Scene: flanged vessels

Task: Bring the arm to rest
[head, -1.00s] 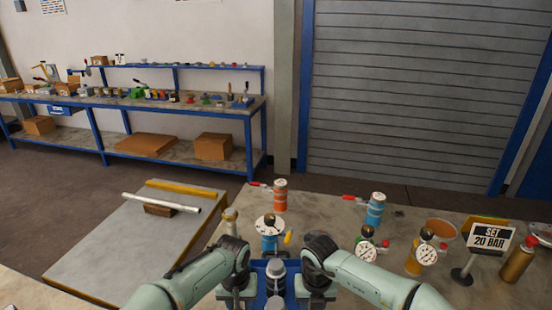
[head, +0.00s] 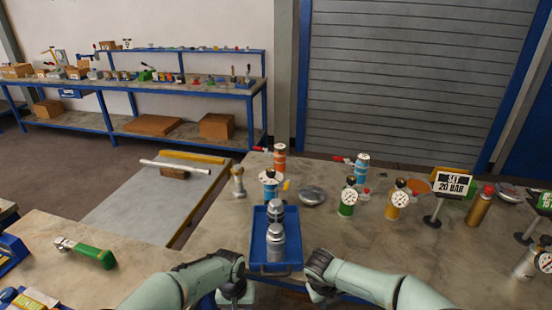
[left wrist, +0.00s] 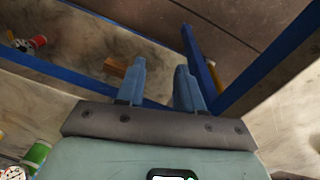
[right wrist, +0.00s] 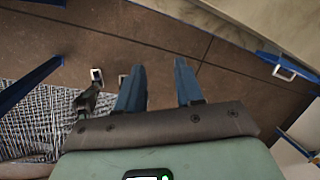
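My left gripper (left wrist: 160,85) is open and empty in the left wrist view, with its two blue fingers apart. My right gripper (right wrist: 158,88) is also open and empty in the right wrist view, over the floor. In the head view both forearms come in at the bottom, on either side of a blue tray (head: 256,263). The fingers are hidden in the head view. Two grey metal vessels (head: 276,243) stand in the tray, one behind the other. Neither gripper touches the tray or the vessels.
Behind the tray on the bench (head: 340,235) stand a blue vessel (head: 270,186), an orange one (head: 280,158), a green gauge vessel (head: 347,198), a yellow one (head: 394,203) and a sign (head: 453,184). A green-handled tool (head: 92,254) lies on the left table.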

